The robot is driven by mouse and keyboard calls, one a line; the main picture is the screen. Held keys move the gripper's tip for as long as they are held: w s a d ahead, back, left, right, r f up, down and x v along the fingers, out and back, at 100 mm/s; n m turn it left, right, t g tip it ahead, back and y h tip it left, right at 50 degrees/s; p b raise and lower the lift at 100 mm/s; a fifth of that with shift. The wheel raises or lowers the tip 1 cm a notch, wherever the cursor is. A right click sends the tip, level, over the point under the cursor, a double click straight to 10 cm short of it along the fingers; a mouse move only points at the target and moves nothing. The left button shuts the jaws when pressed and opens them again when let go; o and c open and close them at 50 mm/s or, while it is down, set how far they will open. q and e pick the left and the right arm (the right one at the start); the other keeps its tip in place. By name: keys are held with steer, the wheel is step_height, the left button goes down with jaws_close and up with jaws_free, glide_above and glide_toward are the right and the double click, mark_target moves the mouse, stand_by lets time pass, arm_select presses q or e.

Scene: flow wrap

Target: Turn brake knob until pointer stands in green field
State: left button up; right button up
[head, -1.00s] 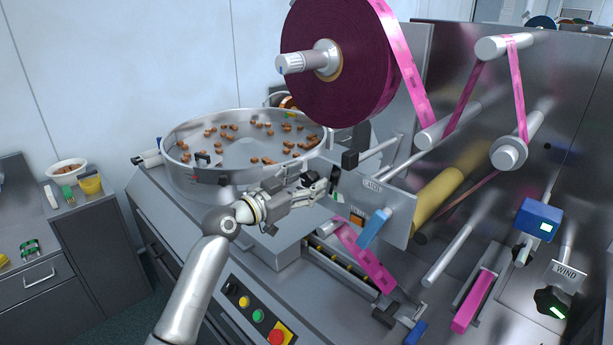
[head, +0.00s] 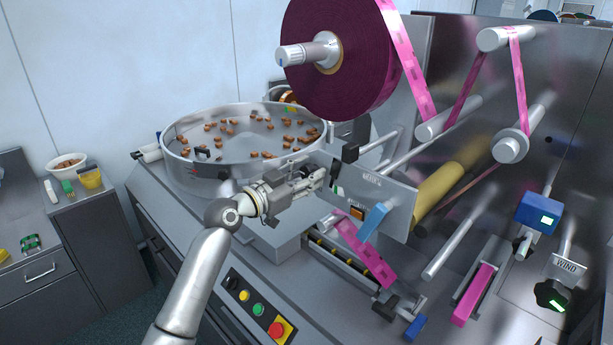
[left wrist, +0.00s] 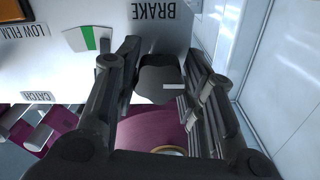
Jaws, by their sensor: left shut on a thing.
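The brake knob (left wrist: 152,72) is dark with a short white line on its face, below the upside-down BRAKE label (left wrist: 155,11) in the left wrist view. My left gripper (head: 324,178) reaches the upright panel (head: 395,203) in the head view. It is shut on the knob, with a finger on each side. A white gauge with a green field (left wrist: 89,38) sits beside the knob, left of the near finger. I cannot make out a separate pointer in the gauge. In the head view the gripper hides most of the knob. My right gripper is out of view.
A large purple film reel (head: 335,85) hangs above the gripper. A round bowl of brown candies (head: 180,175) stands behind my left arm.

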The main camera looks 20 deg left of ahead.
arm_select(q)
steer(key=m+b, duration=0.2)
steer(key=b, duration=0.1)
steer(key=m+b, duration=0.2)
steer(key=b, duration=0.1)
steer(key=shift+f, duration=0.35)
steer(key=m+b, duration=0.2)
steer(key=m, duration=0.1)
steer(key=shift+r, duration=0.2)
steer(key=m, duration=0.2)
steer(key=shift+r+m, duration=0.1)
steer(key=shift+m, duration=0.2)
steer(key=m, duration=0.2)
steer(key=shift+m, duration=0.4)
steer(key=shift+m+p, duration=0.5)
steer(key=shift+m, duration=0.2)
steer(key=o, duration=1)
steer(key=shift+o, duration=0.2)
